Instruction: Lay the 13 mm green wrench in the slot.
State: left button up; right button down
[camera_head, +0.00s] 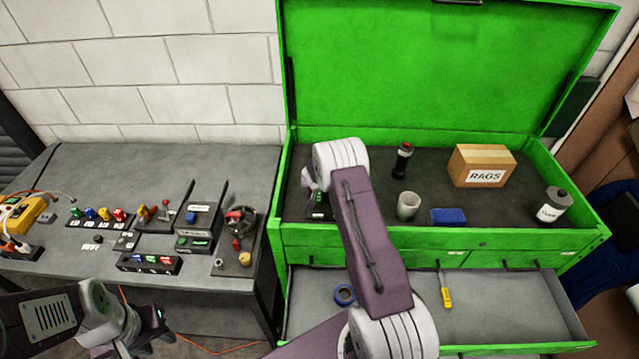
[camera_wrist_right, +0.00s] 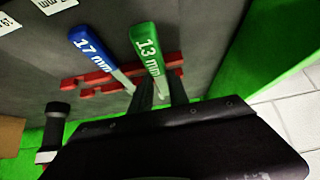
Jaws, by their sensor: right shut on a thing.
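The green 13 mm wrench (camera_wrist_right: 149,52) shows in the right wrist view with its labelled handle pointing up the picture. My right gripper (camera_wrist_right: 160,94) is shut on it, below the handle. The wrench crosses a red notched rack (camera_wrist_right: 105,80); I cannot tell whether it is seated in a slot or above it. A blue 17 mm wrench (camera_wrist_right: 93,50) lies beside it on the left, also across the rack. In the head view my right arm hides most of this spot at the chest's left end. My left gripper (camera_head: 152,328) is low at the left, away from the chest; its jaw opening is unclear.
The green tool chest (camera_head: 440,238) holds a RAGS box (camera_head: 482,166), a grey cup (camera_head: 408,205), a blue block (camera_head: 448,216) and bottles. Its open drawer (camera_head: 500,300) holds a yellow-handled screwdriver (camera_head: 445,293) and blue tape (camera_head: 344,295). A grey workbench (camera_head: 130,175) carries several switches.

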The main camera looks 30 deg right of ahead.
jog(key=shift+p, duration=0.35)
dwell(0.4)
jog(key=shift+f+b, duration=0.35)
jog(key=shift+f, duration=0.1)
dwell(0.5)
jog(key=shift+s+f, duration=0.1)
jog(key=shift+f, duration=0.05)
jog(key=shift+a, duration=0.1)
